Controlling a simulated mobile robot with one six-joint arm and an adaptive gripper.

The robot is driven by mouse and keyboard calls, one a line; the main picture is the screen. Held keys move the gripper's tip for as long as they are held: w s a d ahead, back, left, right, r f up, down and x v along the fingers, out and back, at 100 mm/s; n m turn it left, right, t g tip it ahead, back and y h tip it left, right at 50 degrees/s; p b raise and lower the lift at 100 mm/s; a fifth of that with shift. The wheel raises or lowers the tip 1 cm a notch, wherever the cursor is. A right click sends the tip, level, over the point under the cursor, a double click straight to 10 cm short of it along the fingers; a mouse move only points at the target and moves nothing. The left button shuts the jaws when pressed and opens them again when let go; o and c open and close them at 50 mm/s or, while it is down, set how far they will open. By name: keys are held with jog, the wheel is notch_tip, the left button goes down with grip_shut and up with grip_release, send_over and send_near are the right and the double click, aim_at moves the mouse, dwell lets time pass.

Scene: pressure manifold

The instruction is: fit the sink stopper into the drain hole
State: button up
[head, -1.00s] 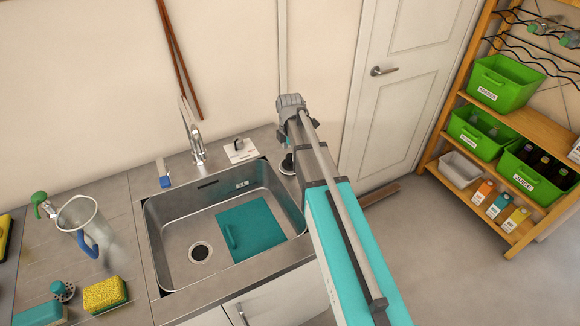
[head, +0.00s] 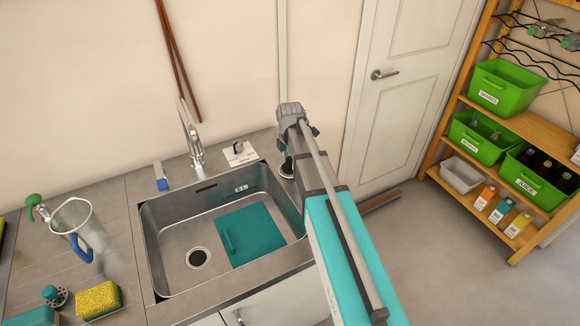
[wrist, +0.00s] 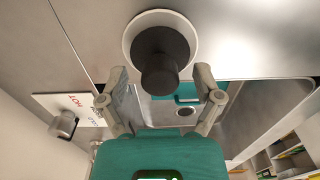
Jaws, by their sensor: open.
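The sink stopper (wrist: 162,62), a dark knob on a pale-rimmed round disc, stands on the counter right of the sink. In the head view the stopper (head: 287,169) shows only in part below my gripper. My gripper (wrist: 160,74) is open, with one finger to each side of the knob in the wrist view; I cannot tell whether they touch it. In the head view my gripper (head: 291,150) is mostly hidden by my arm. The drain hole (head: 198,257) is a dark, uncovered circle in the sink floor. It also shows in the wrist view (wrist: 184,112).
The steel sink (head: 165,270) holds a teal board (head: 250,232) beside the drain. A faucet (head: 190,135) and a white card (head: 240,153) stand behind it. A jug (head: 78,222), a yellow sponge (head: 98,299) and a teal-knobbed round piece (head: 53,294) are at left.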

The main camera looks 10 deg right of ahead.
grip_shut()
jog(key=shift+r, duration=0.1)
dwell(0.4)
notch_tip(320, 180, up, 3)
jog(key=p, duration=0.3)
jog(key=shift+f, duration=0.2)
jog(key=s+r+p, duration=1)
jog(key=s, duration=0.4)
jog(key=shift+a, duration=0.15)
jog(key=shift+r, duration=0.1)
